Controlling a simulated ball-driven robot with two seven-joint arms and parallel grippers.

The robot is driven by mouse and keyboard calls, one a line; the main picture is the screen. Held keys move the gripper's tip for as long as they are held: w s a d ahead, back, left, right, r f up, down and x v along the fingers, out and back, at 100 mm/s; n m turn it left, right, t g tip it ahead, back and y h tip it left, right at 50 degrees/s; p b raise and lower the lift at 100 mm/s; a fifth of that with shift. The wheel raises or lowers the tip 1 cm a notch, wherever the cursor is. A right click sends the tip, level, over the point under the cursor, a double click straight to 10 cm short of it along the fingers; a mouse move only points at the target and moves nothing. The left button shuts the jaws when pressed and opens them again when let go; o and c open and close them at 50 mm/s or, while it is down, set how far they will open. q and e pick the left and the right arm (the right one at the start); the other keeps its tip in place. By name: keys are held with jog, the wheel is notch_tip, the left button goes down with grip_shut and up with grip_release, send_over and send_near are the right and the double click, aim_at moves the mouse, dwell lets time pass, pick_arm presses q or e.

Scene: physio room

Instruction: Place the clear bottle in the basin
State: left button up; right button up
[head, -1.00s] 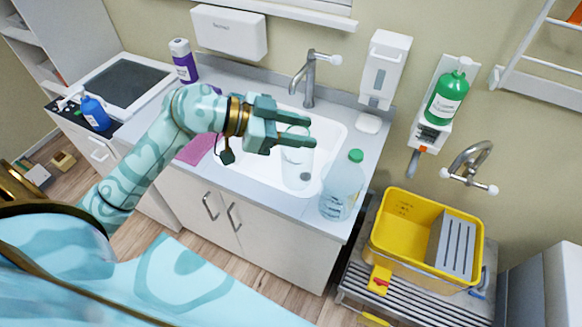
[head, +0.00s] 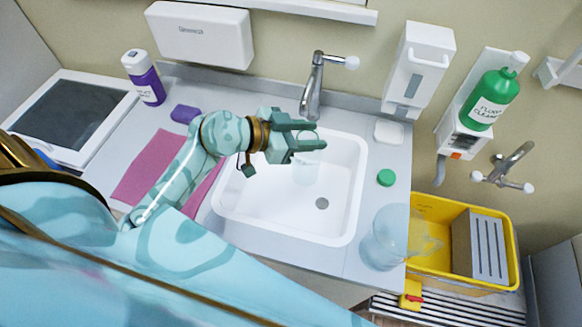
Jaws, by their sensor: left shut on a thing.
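My left gripper (head: 308,136) is shut on a clear bottle (head: 306,171). The bottle is see-through and roughly upright, below and between the fingers, its upper part partly hidden by them. It shows against the inside of the white basin (head: 250,213), toward its back left. I cannot tell whether its base touches the basin floor. My right gripper is not in view.
The tap (head: 314,88) rises behind the basin, close to my gripper. A pink cloth (head: 150,165) lies left. A yellow bucket (head: 430,208) is at the right.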

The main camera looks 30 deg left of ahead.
pick_arm(q)
jog(key=d+f+n+t+y+p, duration=0.1)
jog(key=d+f+n+y+p, duration=0.1)
jog(key=d+f, duration=0.3)
jog(key=w+a+f+b, duration=0.8)
jog(key=a+f+b, duration=0.2)
jog(key=f, duration=0.3)
jog(key=shift+w+a+b, duration=0.2)
jog(key=shift+b, duration=0.55)
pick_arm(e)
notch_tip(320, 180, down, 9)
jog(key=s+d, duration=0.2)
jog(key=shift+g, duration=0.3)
pick_arm(q)
jog(key=o, duration=1.2)
jog(key=shift+o, duration=0.2)
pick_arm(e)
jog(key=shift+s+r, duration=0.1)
pick_arm(q)
jog(key=p+v, duration=0.4)
jog(key=v, duration=0.8)
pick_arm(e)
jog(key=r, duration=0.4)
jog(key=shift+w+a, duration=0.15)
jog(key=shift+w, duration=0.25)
